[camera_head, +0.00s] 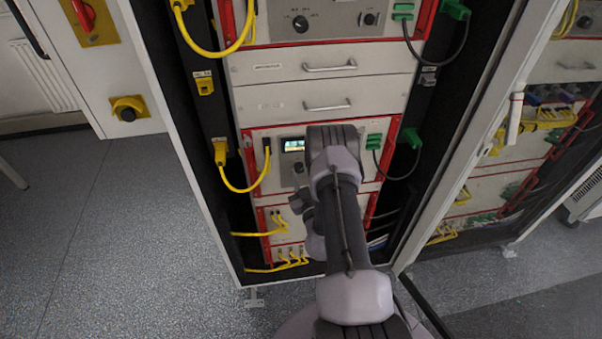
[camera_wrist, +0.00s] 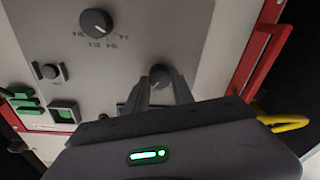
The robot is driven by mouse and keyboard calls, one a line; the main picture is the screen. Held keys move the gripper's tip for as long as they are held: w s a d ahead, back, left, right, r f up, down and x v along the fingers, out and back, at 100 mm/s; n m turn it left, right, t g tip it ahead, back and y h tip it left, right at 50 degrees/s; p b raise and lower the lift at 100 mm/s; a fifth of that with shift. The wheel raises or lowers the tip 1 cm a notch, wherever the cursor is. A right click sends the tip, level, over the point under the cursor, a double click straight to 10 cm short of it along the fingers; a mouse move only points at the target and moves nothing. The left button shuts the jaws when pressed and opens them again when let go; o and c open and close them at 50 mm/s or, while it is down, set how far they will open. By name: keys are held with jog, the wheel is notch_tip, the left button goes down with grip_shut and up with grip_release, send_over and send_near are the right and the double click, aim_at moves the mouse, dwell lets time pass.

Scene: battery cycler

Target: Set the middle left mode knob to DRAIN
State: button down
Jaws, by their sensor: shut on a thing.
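My gripper (camera_wrist: 160,80) is at the middle unit (camera_wrist: 190,30) of the left cabinet. Its two fingers are shut on a round grey knob (camera_wrist: 159,72), taken to be the mode knob. The fingers hide most of it, and its pointer and setting cannot be read. In the head view my arm covers much of the middle unit (camera_head: 263,137), and the fingertips are hidden. A lit display (camera_head: 294,145) shows left of my wrist, too small to read.
Green connectors (camera_wrist: 22,98) are at one side. A red handle frame (camera_wrist: 262,50) and yellow cable (camera_wrist: 282,122) are at the other. Drawers (camera_head: 290,99) are above.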

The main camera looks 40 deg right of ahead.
jog(key=shift+m, duration=0.4)
jog(key=c, duration=1.1)
grip_release()
